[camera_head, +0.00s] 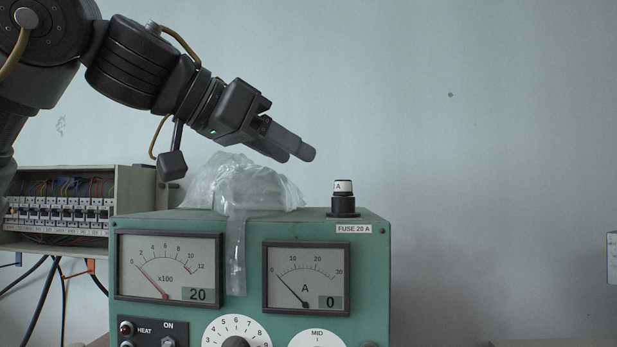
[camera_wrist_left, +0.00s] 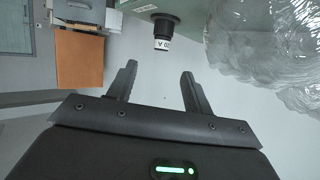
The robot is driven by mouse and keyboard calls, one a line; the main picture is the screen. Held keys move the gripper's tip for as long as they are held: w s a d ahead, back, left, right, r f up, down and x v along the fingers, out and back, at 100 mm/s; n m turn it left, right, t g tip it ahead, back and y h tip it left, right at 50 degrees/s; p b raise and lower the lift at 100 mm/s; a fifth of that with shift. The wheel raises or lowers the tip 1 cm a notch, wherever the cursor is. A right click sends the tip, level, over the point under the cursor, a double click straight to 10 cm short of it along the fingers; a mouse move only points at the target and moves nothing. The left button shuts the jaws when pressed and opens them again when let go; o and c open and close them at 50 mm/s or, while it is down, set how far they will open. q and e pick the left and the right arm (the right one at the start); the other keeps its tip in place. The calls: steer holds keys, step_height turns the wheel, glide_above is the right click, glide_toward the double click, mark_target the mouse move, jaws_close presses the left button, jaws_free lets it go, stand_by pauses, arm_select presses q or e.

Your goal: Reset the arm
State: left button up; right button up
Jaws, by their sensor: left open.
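My left arm comes in from the upper left in the head view. Its gripper (camera_head: 300,154) is in the air above the green instrument box (camera_head: 375,260), tilted down to the right. In the left wrist view the two fingers (camera_wrist_left: 158,85) stand apart with nothing between them. A black fuse holder with a white band (camera_head: 343,200) stands upright on the box top, below and right of the fingertips; it also shows beyond the fingers in the left wrist view (camera_wrist_left: 164,32). My right gripper is not in view.
A crumpled clear plastic bag (camera_head: 240,185) lies on the box top under my left gripper, with a strip hanging over the front. An open breaker panel (camera_head: 60,215) with wires is at the left. The air on the right is clear.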

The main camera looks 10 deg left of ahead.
arm_select(q)
steer(key=shift+s+a+r, duration=0.25)
steer(key=shift+s+a, duration=0.1)
steer(key=shift+a, duration=0.1)
steer(key=shift+r, duration=0.1)
